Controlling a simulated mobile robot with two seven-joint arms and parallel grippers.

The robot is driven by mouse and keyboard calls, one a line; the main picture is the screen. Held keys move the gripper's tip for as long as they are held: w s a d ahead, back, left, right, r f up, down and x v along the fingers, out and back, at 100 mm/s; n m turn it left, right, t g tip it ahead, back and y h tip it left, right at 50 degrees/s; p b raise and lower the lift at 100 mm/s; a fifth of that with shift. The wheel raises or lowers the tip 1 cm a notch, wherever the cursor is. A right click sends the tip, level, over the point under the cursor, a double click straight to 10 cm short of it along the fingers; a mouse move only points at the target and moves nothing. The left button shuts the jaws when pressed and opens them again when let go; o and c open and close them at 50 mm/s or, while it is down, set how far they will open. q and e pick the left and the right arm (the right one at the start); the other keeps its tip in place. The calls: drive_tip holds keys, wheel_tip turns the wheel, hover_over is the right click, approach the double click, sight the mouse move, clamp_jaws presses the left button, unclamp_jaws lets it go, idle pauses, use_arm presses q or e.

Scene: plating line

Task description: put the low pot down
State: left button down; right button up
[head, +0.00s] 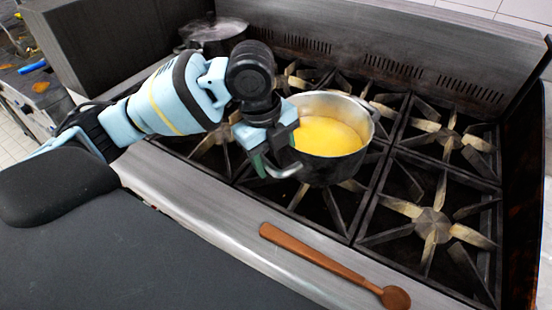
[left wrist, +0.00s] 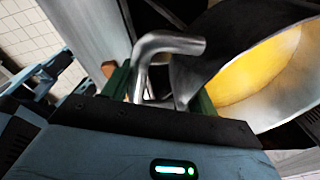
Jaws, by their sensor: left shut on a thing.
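The low pot (head: 330,165) is a metal pot with dark lower sides and yellow contents. In the head view it is over the middle of the stove; I cannot tell whether its base touches the grate. My left gripper (head: 268,160) is at the pot's near left side, shut on its bent metal handle. In the left wrist view the handle (left wrist: 165,45) rises between the green fingers of the gripper (left wrist: 158,95), and the pot (left wrist: 215,55) is at the right, looking tilted there. My right gripper is not in view.
A wooden spoon (head: 325,265) lies on the stove's front ledge. Another pot with a lid (head: 212,38) stands at the back left. Bare burners show at the right front (head: 433,224) and right back (head: 452,137). A raised back panel (head: 400,60) runs behind the burners.

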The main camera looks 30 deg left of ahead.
use_arm(q)
wheel_tip(320, 180, down, 3)
drive_tip(key=shift+r, duration=0.1)
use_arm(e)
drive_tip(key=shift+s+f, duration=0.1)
use_arm(q)
drive_tip(key=shift+d, duration=0.1)
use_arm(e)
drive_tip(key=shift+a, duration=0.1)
use_arm(q)
drive_tip(key=shift+c, duration=2.2)
unclamp_jaws()
drive_tip(key=shift+s+f, duration=0.2)
drive_tip(key=shift+f, duration=0.05)
drive_tip(key=r, duration=0.3)
drive_tip(key=a+r+p, duration=0.1)
drive_tip(key=r, duration=0.3)
drive_tip(key=s+r, duration=0.1)
drive_tip(key=r, duration=0.3)
drive_tip(key=shift+a+r, duration=0.1)
drive_tip(key=shift+a, duration=0.25)
drive_tip(key=shift+r, duration=0.4)
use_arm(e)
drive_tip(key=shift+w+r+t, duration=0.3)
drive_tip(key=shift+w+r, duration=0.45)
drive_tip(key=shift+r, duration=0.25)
